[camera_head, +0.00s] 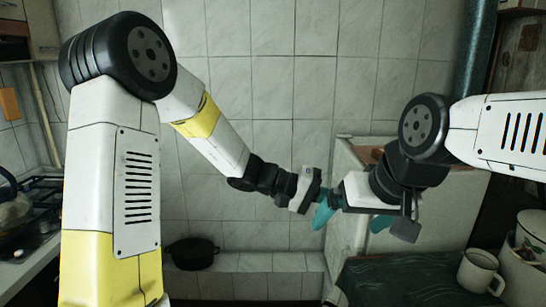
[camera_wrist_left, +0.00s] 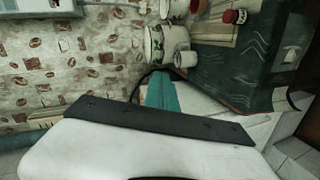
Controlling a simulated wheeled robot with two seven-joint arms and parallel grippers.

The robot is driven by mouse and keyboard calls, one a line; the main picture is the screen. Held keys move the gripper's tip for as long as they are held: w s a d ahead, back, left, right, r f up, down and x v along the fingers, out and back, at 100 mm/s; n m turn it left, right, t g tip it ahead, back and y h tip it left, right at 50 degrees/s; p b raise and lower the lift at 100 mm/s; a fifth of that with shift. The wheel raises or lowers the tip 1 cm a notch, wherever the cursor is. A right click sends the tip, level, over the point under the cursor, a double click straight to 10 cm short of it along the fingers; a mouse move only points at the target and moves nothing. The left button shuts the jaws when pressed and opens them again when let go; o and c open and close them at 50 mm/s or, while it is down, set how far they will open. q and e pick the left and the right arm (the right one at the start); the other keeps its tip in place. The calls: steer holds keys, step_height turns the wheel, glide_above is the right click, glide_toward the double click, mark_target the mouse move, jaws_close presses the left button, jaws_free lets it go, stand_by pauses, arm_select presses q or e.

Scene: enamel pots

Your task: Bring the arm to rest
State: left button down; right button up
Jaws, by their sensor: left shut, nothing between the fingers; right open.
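My left arm comes in from the left and bends down to its gripper (camera_head: 332,199) near the middle of the head view. Its teal fingers are partly hidden there and show together as one teal shape in the left wrist view (camera_wrist_left: 162,93), shut and empty. My right gripper (camera_head: 351,218) hangs close beside it, in front of the tiled wall, with its teal fingers spread apart and nothing between them. The two grippers overlap in the head view; I cannot tell whether they touch.
A dark green table (camera_head: 410,275) stands at lower right with a white mug (camera_head: 478,272) and enamel pots (camera_head: 530,228) on it. A black pot (camera_head: 193,254) stands on a tiled ledge (camera_head: 270,262). A stove (camera_head: 30,215) is at far left. Several small items show on the table in the wrist view.

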arm_select(q)
steer(key=s+a+r+n+t+y, duration=0.1)
steer(key=s+a+y, duration=0.5)
steer(key=a, duration=0.9)
steer(key=s+a+r+n+t+y, duration=0.1)
steer(key=s+a+r+t+y, duration=0.2)
steer(key=a, duration=1.3)
steer(key=s+t+y, duration=0.3)
steer(key=s, duration=0.2)
steer(key=shift+a+r+n, duration=0.2)
steer(key=shift+n, duration=0.1)
